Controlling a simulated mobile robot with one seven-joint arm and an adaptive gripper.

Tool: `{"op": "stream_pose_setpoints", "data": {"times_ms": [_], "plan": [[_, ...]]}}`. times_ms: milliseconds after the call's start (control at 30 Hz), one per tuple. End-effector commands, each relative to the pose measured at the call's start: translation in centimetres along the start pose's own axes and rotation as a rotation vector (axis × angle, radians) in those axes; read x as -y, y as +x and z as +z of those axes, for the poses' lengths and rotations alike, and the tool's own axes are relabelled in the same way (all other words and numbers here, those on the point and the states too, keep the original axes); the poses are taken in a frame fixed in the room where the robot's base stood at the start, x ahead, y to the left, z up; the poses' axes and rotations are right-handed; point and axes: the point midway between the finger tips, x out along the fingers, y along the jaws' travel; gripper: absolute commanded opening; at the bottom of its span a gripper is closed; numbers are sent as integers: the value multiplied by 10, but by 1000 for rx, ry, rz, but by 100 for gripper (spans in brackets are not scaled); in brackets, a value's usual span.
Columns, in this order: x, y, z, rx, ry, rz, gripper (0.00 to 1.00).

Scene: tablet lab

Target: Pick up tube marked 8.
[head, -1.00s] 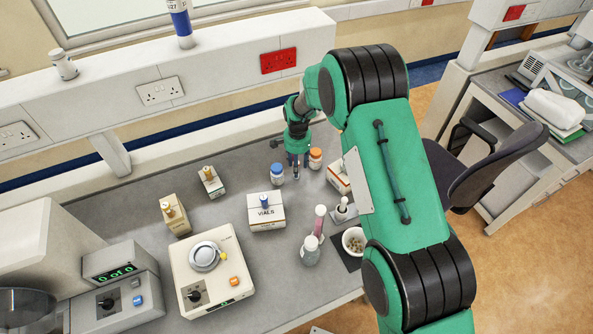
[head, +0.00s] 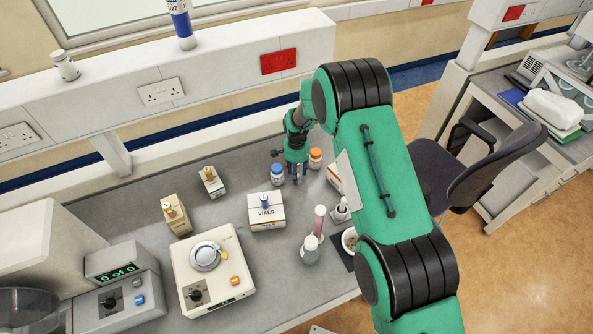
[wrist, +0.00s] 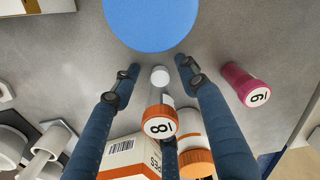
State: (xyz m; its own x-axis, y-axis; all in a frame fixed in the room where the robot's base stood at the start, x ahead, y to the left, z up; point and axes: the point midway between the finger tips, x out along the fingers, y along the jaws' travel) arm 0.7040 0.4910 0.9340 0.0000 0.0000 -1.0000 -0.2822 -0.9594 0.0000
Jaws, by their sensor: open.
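In the wrist view the tube marked 8 (wrist: 159,127) shows an orange-rimmed white top, facing the camera. It lies between the fingers, a little nearer the camera than their tips. My gripper (wrist: 157,70) is open, with one blue finger on each side and a visible gap. A small white round piece (wrist: 160,76) shows between the fingertips; I cannot tell whether it belongs to the tube. In the head view my gripper (head: 296,175) points down at the bench, and I cannot make out the tube there.
A blue-capped bottle (head: 277,174) stands just left of my gripper, its cap (wrist: 150,22) beyond the fingertips. An orange-capped bottle (head: 315,158) and a box (wrist: 128,156) are close by. A pink tube (wrist: 240,82) stands apart. A VIALS box (head: 267,213) is nearer the front.

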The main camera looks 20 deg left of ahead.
Motion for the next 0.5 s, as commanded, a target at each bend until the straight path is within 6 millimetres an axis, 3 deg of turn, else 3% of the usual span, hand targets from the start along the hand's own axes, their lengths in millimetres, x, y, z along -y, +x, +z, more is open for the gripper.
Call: {"op": "stream_pose_setpoints", "data": {"times_ms": [300, 467, 500], "plan": [[0, 0, 0, 0, 0, 0, 41], [0, 0, 0, 0, 0, 0, 10], [0, 0, 0, 0, 0, 0, 7]]}}
